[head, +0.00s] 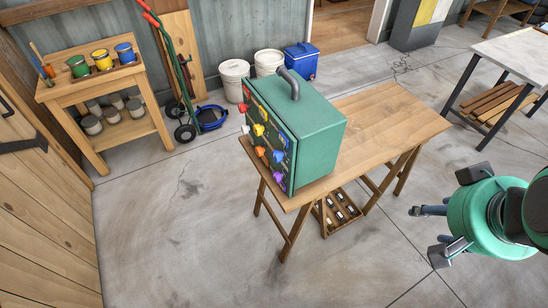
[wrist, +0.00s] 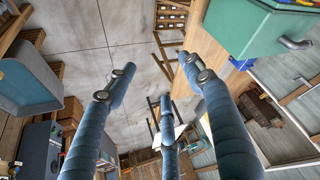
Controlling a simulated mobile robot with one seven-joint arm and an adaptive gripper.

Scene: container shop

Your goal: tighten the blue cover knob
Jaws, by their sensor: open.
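A green box (head: 318,135) with a grey handle on top stands on a wooden bench. Its left-facing front panel carries several coloured knobs. A blue knob (head: 278,156) is on the lower right part of that panel, above a purple one; its exact shape and seating are too small to tell. My gripper (head: 427,236) is to the right of the bench, well apart from the box, open and empty. In the wrist view, its blue-grey fingers (wrist: 157,75) are spread with nothing between them. The green box (wrist: 250,28) shows there at the upper right; the blue knob is not seen.
The wooden bench (head: 372,112) has bare top right of the box and a bottle crate (head: 341,212) beneath. A side table (head: 104,92) with paint cans, a green hand truck (head: 172,55) and white buckets (head: 234,78) stand behind. The concrete floor (head: 195,235) in front is clear.

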